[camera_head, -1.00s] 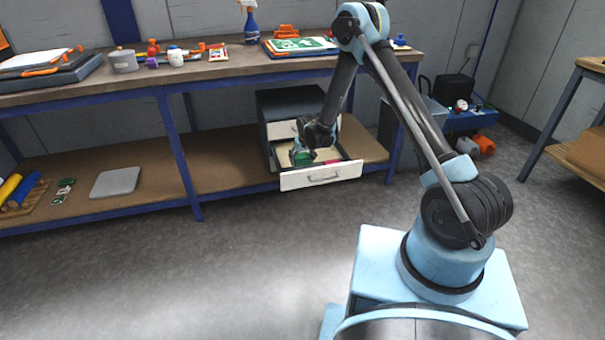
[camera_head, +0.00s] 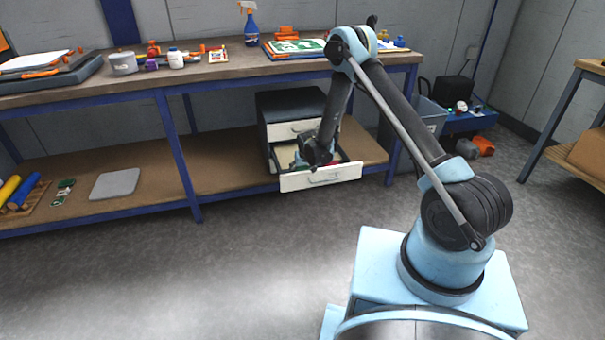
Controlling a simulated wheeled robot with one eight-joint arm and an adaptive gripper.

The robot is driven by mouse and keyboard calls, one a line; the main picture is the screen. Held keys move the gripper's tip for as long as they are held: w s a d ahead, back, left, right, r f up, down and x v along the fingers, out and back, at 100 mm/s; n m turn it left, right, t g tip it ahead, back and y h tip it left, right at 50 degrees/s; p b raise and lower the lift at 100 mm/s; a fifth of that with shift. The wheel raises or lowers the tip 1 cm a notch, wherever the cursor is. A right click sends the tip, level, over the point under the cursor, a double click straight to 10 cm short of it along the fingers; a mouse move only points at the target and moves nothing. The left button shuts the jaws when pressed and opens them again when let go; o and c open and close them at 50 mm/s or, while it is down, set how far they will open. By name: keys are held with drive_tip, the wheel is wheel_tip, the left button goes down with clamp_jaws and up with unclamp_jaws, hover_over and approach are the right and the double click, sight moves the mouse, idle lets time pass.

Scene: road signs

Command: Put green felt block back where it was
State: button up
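My gripper (camera_head: 307,158) is at the open drawer (camera_head: 321,177) of a small grey cabinet (camera_head: 285,110) on the lower shelf. A small patch of green shows beside the gripper, over the left part of the drawer. I cannot tell whether this is the green felt block, or whether the fingers are closed on it. The gripper and the arm's dark end hide much of the drawer inside. A bit of red shows in the drawer to the right of the gripper.
The workbench top (camera_head: 215,72) above the shelf holds a blue spray bottle (camera_head: 250,25), jars and a stack of signs (camera_head: 296,47). A grey slab (camera_head: 115,184) lies on the shelf at left. The floor in front is clear.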

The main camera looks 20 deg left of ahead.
drive_tip(key=o, duration=1)
drive_tip(key=shift+c, duration=0.2)
drive_tip(key=v, duration=1.2)
drive_tip(key=shift+w+r, duration=0.15)
